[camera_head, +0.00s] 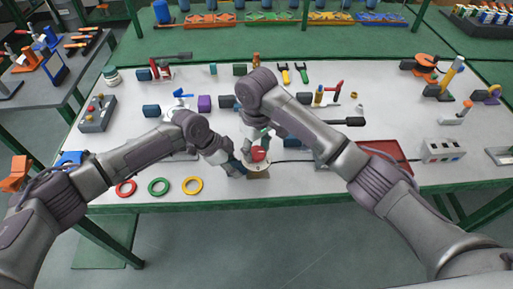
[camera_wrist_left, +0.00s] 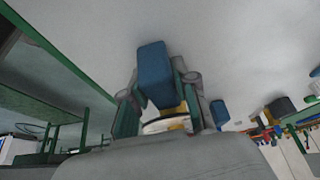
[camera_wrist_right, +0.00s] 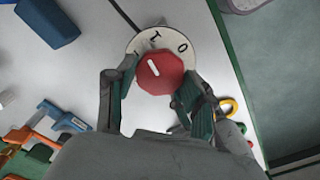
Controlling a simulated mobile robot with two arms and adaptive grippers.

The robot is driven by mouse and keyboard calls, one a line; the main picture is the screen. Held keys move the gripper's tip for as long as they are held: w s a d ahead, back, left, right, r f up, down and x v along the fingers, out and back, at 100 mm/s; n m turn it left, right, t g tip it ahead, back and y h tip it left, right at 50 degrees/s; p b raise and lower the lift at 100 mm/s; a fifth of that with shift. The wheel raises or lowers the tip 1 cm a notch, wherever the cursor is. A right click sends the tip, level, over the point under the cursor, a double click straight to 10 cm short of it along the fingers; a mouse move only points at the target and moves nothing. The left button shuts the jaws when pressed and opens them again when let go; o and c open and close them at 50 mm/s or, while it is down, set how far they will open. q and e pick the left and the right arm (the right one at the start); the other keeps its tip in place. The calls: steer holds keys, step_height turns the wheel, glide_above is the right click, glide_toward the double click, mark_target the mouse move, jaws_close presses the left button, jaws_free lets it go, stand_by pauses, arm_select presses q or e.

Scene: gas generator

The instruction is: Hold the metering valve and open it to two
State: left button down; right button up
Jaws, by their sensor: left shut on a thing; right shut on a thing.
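The metering valve has a red knob (camera_wrist_right: 160,75) on a white round dial (camera_wrist_right: 178,36); it stands near the table's front edge in the head view (camera_head: 258,155). My right gripper (camera_wrist_right: 157,76) has its fingers around the knob from above. The knob's white line points up and left in the right wrist view; the marks 0 and 1 show, and other marks are hidden. My left gripper (camera_wrist_left: 160,95) is shut at the valve's side, with its white rim and yellowish body (camera_wrist_left: 175,112) between the fingers. Its exact contact is hidden.
A blue block (camera_wrist_left: 152,72) shows just past my left fingers. Red, green and yellow rings (camera_head: 158,187) lie along the front edge. A red tray (camera_head: 388,152) and a grey socket box (camera_head: 443,150) are to the right.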

mark_target(257, 151)
steer(key=n, duration=0.4)
steer(key=shift+n, duration=2.2)
steer(key=o, duration=1.2)
step_height(257, 151, up, 12)
